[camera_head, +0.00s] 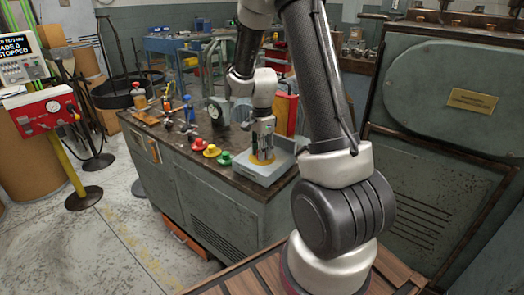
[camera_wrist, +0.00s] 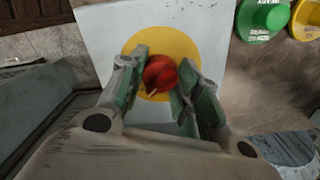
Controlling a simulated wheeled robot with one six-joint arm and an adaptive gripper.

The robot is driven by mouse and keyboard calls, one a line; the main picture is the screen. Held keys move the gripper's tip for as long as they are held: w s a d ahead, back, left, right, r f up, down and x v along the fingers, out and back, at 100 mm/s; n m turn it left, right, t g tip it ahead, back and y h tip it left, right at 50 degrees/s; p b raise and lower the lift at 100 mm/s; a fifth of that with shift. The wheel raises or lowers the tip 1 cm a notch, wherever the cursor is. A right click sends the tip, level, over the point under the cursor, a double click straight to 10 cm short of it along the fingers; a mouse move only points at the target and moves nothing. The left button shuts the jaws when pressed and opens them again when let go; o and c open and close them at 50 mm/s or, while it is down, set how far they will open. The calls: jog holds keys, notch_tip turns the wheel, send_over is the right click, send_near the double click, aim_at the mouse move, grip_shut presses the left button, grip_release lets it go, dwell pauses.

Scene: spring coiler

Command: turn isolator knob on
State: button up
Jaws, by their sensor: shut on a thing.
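The isolator knob (camera_wrist: 160,75) is red and sits on a yellow disc (camera_wrist: 188,47) on a pale grey box. In the wrist view my gripper (camera_wrist: 161,82) has its two fingers on either side of the knob, shut on it. A light pointer mark shows on the knob's near side, toward the lower left. In the head view my gripper (camera_head: 263,152) points down onto the yellow disc on the grey box (camera_head: 268,176) at the bench's right end. The knob itself is hidden there by the gripper.
Green, yellow and red buttons (camera_head: 211,151) stand in a row left of the box on the bench top (camera_head: 180,137). Bottles and a round gauge (camera_head: 217,111) stand farther back. A large grey-green machine (camera_head: 445,100) is on the right. A red control box (camera_head: 42,110) is at far left.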

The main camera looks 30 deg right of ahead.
dwell(0.4)
jog(key=o, duration=1.1)
notch_tip(320, 180, up, 12)
